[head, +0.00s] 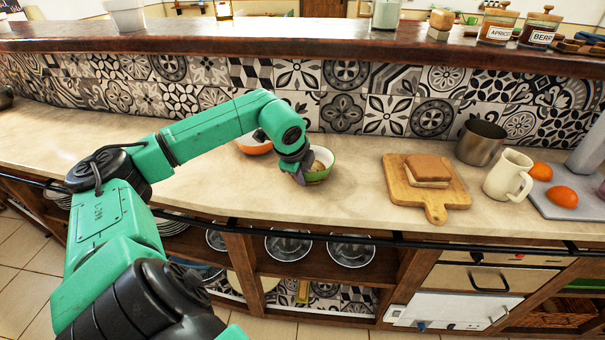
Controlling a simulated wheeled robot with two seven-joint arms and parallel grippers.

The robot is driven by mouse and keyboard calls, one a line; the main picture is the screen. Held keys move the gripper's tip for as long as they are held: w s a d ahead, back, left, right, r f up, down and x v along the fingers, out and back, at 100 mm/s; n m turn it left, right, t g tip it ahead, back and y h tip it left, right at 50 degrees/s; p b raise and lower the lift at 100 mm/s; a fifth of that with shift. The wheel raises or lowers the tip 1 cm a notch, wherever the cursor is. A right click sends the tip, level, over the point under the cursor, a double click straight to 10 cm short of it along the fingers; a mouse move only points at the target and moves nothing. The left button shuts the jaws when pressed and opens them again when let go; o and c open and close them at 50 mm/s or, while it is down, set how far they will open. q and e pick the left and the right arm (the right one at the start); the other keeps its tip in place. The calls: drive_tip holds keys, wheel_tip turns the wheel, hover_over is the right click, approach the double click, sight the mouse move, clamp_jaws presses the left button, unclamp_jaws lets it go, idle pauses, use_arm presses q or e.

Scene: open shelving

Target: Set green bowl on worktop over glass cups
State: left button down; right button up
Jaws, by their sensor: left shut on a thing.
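A green bowl (321,174) with a pale inside is at the middle of the worktop (350,205), near its front half. A brownish item shows inside it. My left gripper (300,175) reaches in from the left and is shut on the bowl's left rim. I cannot tell whether the bowl rests on the worktop or hangs just above it. Clear, shiny round vessels, perhaps glass, stand on the shelf below, one at the left (288,245) and one at the right (350,249). My right gripper is not in view.
An orange bowl (254,146) sits behind my left forearm. To the right are a cutting board (437,204) with a sandwich (428,170), a metal pot (481,142), a cream jug (508,175) and oranges (562,197). A raised wooden ledge (330,40) runs behind.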

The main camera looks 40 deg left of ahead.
use_arm(q)
drive_tip(key=c, duration=0.8)
unclamp_jaws()
drive_tip(key=b+v, duration=0.2)
drive_tip(key=v, duration=0.3)
drive_tip(key=shift+s+a+r, duration=0.1)
drive_tip(key=shift+s+r, duration=0.1)
drive_tip(key=v, duration=0.6)
drive_tip(key=shift+r+b, duration=0.25)
drive_tip(key=shift+b, duration=0.15)
drive_tip(key=shift+d, duration=0.2)
